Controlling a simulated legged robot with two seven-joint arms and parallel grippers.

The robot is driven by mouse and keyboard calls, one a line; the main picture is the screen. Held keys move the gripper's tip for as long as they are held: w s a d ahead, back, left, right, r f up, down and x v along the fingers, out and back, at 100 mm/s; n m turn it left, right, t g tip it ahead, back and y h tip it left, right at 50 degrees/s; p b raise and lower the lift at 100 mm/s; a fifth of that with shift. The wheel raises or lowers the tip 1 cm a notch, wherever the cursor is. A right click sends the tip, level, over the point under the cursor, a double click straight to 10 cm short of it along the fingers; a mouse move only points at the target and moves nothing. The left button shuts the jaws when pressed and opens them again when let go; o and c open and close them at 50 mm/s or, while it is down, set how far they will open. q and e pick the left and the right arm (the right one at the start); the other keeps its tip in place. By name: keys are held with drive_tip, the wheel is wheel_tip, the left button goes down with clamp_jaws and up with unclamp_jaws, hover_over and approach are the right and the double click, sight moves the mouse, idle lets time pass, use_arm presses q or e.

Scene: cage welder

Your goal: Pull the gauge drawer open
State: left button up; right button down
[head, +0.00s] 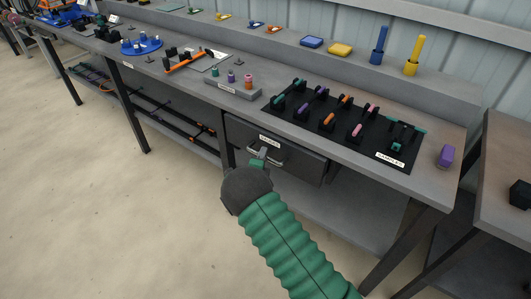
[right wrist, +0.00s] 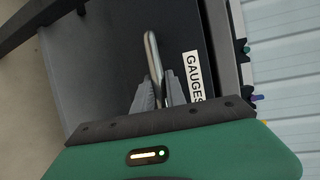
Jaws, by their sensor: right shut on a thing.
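The gauge drawer (head: 300,163) is a dark grey front under the bench top, with a white label near its upper edge. In the right wrist view the drawer front (right wrist: 178,30) carries the label "GAUGES" (right wrist: 193,77). Its metal bar handle (right wrist: 152,55) runs between the fingers of my right gripper (right wrist: 160,92). My right gripper (head: 259,160) is shut on this handle in front of the drawer; the green arm partly hides the area below. I cannot tell how far the drawer stands out from the bench. My left gripper is not in view.
The grey bench top (head: 250,110) holds a black board labelled "SAMPLES" (head: 345,125) with several coloured clamps. A purple block (head: 446,156) sits at its right end. A lower shelf (head: 340,215) runs beneath the drawer. The floor (head: 100,220) in front is clear.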

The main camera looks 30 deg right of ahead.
drive_tip(key=s+a, duration=0.5)
drive_tip(key=a, duration=0.7)
drive_tip(key=s+a, duration=0.5)
drive_tip(key=a, duration=0.7)
drive_tip(key=shift+s+a+f+b, duration=0.2)
drive_tip(key=shift+s+a+b, duration=0.05)
drive_tip(key=shift+a+b, duration=0.15)
drive_tip(key=c, duration=1.4)
unclamp_jaws()
drive_tip(key=shift+w, duration=0.1)
drive_tip(key=shift+o, duration=0.2)
drive_tip(key=shift+r, duration=0.1)
